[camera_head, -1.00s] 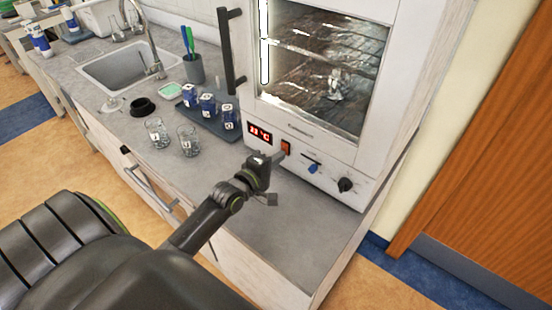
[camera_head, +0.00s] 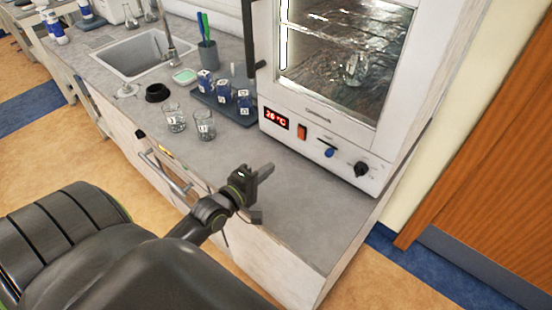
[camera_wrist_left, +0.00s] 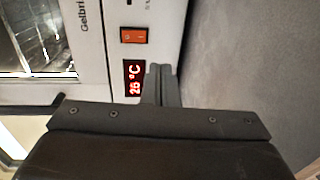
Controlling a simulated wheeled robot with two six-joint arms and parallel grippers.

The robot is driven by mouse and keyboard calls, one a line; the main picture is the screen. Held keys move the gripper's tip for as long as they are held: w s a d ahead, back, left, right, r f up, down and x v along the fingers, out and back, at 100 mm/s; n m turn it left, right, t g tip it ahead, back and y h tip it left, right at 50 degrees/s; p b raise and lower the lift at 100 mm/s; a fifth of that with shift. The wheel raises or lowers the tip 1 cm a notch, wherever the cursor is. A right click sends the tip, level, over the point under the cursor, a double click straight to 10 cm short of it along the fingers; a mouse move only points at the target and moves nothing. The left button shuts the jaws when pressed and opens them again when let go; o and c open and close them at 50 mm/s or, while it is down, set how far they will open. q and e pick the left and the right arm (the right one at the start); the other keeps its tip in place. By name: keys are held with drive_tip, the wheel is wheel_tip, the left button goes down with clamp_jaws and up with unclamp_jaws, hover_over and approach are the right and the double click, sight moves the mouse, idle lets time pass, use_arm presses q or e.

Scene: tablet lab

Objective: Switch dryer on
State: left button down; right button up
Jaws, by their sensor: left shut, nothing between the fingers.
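The dryer (camera_head: 325,118) is a white cabinet with a glass door, standing on the grey counter. Its front panel has a lit red display (camera_head: 276,118) reading 26 °C, an orange-red switch (camera_head: 302,132), a blue knob (camera_head: 329,152) and a black knob (camera_head: 362,170). The display (camera_wrist_left: 134,78) and the switch (camera_wrist_left: 134,36) also show in the left wrist view. My left gripper (camera_head: 266,170) is shut and empty, in front of the panel and apart from the switch; its fingers (camera_wrist_left: 161,84) show in the left wrist view. My right gripper is not in view.
Two glass beakers (camera_head: 204,125) and a blue tray (camera_head: 225,108) with several blue-labelled bottles stand left of the dryer. A sink (camera_head: 135,55) and a cup with pens (camera_head: 208,56) are farther back. The counter's front right part (camera_head: 310,215) is clear.

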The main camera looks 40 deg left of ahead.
use_arm(q)
drive_tip(key=shift+s+a+f, duration=0.1)
drive_tip(key=shift+s, duration=0.95)
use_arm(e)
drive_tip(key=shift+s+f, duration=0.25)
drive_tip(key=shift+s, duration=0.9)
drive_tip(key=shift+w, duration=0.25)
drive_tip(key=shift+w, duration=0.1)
